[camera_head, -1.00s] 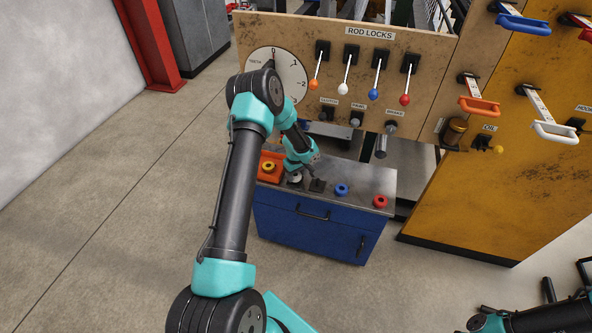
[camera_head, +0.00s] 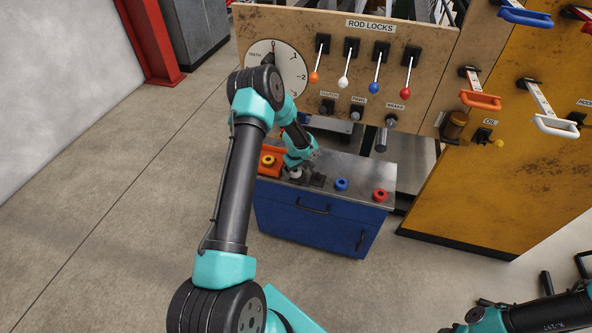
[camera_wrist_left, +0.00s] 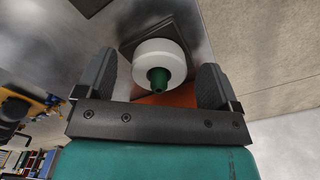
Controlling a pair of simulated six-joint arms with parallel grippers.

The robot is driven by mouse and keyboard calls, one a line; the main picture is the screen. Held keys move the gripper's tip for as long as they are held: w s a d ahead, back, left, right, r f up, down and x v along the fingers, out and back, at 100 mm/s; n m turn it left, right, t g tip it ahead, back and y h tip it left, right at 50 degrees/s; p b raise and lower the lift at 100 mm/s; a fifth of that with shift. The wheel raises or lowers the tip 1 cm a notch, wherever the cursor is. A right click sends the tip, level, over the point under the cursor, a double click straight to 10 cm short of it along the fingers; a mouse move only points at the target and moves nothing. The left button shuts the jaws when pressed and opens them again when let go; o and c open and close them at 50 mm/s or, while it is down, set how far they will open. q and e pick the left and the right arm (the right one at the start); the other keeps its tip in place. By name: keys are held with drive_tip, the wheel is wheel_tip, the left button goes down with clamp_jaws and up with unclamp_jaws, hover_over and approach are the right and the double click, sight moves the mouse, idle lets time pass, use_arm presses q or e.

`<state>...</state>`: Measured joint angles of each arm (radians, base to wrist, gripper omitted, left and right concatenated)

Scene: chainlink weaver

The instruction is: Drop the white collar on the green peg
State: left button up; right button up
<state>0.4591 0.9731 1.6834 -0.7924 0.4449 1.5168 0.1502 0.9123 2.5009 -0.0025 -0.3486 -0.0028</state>
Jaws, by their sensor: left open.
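The white collar (camera_wrist_left: 159,61) sits around the green peg (camera_wrist_left: 158,79), whose end shows through the collar's hole in the left wrist view. The peg stands on a dark square base (camera_wrist_left: 185,36). In the head view the collar (camera_head: 296,173) is a small pale spot on the bench top, partly hidden by my left gripper (camera_head: 308,174). In the left wrist view the two fingers of my left gripper (camera_wrist_left: 157,82) are apart, one on each side of the collar, with gaps visible. My right gripper is not in view; only my right arm shows at the lower right.
The rod-lock board (camera_head: 425,45) with levers rises behind.

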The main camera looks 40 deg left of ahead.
use_arm(q)
drive_tip(key=shift+r, duration=0.15)
wheel_tip(320, 180, up, 17)
idle(0.6)
idle(0.8)
drive_tip(key=s+d+f+m+h, duration=0.25)
drive_tip(key=s+d+f, duration=0.2)
drive_tip(key=d, duration=0.35)
drive_tip(key=s+d+f+m+h, duration=0.1)
drive_tip(key=s+d+f+m, duration=0.25)
drive_tip(key=d+f, duration=0.4)
drive_tip(key=s+d+f+m, duration=0.2)
drive_tip(key=s+d+m, duration=0.4)
drive_tip(key=s+d, duration=0.7)
drive_tip(key=s, duration=0.3)
drive_tip(key=shift+m+t, duration=0.3)
drive_tip(key=shift+t, duration=0.1)
drive_tip(key=shift+f, duration=0.1)
